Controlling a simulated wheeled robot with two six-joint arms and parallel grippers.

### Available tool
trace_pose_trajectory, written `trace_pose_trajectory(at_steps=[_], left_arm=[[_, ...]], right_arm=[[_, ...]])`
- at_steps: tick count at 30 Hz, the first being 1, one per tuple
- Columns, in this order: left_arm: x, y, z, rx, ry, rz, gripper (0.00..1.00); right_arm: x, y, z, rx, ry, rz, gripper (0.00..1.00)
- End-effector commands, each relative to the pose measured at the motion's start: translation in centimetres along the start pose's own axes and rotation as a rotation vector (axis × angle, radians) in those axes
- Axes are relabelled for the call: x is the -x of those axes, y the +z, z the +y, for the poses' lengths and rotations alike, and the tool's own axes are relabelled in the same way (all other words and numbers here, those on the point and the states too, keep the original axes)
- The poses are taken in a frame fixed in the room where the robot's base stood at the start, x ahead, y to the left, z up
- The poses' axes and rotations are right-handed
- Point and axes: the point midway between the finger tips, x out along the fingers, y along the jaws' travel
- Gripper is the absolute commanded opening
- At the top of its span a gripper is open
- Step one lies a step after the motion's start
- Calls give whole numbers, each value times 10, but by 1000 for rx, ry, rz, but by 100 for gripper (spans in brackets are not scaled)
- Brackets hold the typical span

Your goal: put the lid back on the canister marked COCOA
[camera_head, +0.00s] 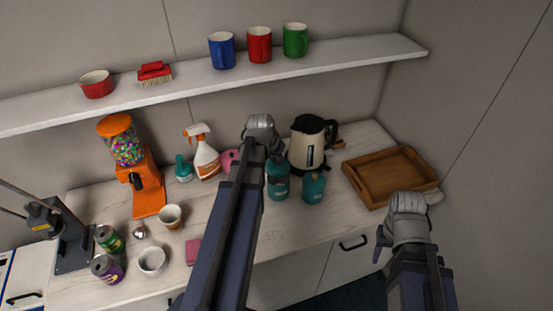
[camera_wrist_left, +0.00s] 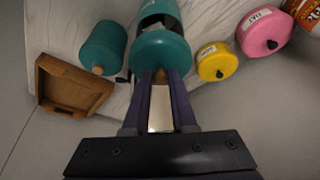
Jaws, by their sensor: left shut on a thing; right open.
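A teal lid (camera_wrist_left: 160,50) with a wooden knob is held by my left gripper (camera_wrist_left: 161,77), shut on the knob. In the left wrist view the lid overlaps a teal canister (camera_wrist_left: 158,12) with a white and dark label; I cannot tell whether they touch. Its label cannot be read. A second teal canister (camera_wrist_left: 101,46), with a wooden knob, stands beside it. In the head view the two teal canisters (camera_head: 278,182) (camera_head: 313,188) stand on the counter, and the left arm hides the left fingertips. My right gripper (camera_head: 382,243) is open and empty, in front of the counter's right part.
A yellow canister (camera_wrist_left: 217,62) and a pink canister (camera_wrist_left: 264,31) with black knobs stand close by. A kettle (camera_head: 307,145) is behind the teal canisters and a wooden tray (camera_head: 388,178) is to their right. A shelf (camera_head: 215,80) runs above.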

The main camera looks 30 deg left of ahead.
Motion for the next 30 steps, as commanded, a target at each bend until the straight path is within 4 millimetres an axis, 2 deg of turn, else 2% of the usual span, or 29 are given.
trace_pose_trajectory(at_steps=[8,14,30], left_arm=[[-1,1,0,1,0,0,0],[-9,4,0,1,0,0,0],[-52,22,-2,1,0,0,0]], right_arm=[[-1,0,0,0,0,0,50],[-9,0,-1,2,0,0,50],[-56,-3,-5,7,1,0,50]])
